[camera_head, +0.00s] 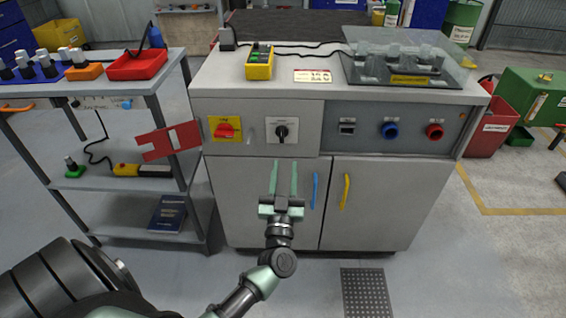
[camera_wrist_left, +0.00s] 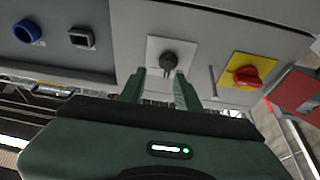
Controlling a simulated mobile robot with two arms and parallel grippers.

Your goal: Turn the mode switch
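The mode switch (camera_head: 282,131) is a black rotary knob on a white square plate on the grey cabinet's front panel. In the left wrist view the black knob (camera_wrist_left: 168,61) sits ahead, between the directions of the two fingers. My left gripper (camera_head: 284,166) is in front of the cabinet, below the switch in the head view. Its two green fingers are apart with nothing between them, and it also shows in the left wrist view (camera_wrist_left: 160,84). I cannot tell whether the fingertips touch the panel. My right gripper is not in view.
A red knob on a yellow plate (camera_head: 225,129) is left of the switch. A blue knob (camera_head: 389,130) and a red knob (camera_head: 434,132) are farther right. Blue (camera_head: 314,190) and yellow (camera_head: 346,192) door handles lie below. A shelf cart (camera_head: 120,208) stands at the left.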

